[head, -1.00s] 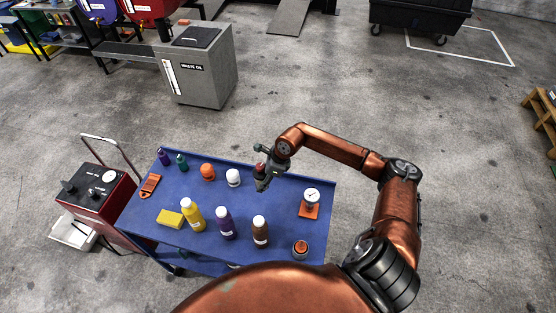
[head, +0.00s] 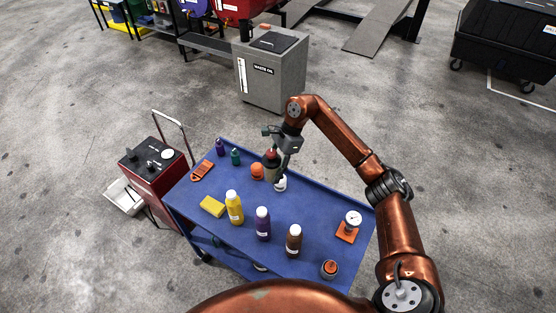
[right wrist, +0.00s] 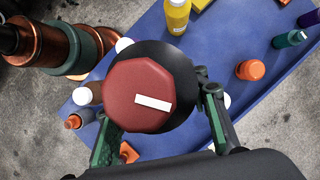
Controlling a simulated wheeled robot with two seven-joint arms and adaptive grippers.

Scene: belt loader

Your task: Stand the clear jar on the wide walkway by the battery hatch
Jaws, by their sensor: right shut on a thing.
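My right gripper (head: 281,158) is shut on a jar (head: 271,160) with a red lid and holds it over the far side of a blue cart top. In the right wrist view the gripper (right wrist: 163,110) has one finger on each side of the jar. Its eight-sided red lid (right wrist: 138,95) bears a white label, above a wide dark round part. I cannot tell whether its body is clear. No walkway or battery hatch can be made out. My left gripper is not in view.
The blue cart (head: 322,207) carries a yellow bottle (head: 234,208), a purple bottle (head: 263,224), a brown bottle (head: 294,241), a dial gauge (head: 350,224) and smaller items. A grey waste oil bin (head: 272,75) stands behind.

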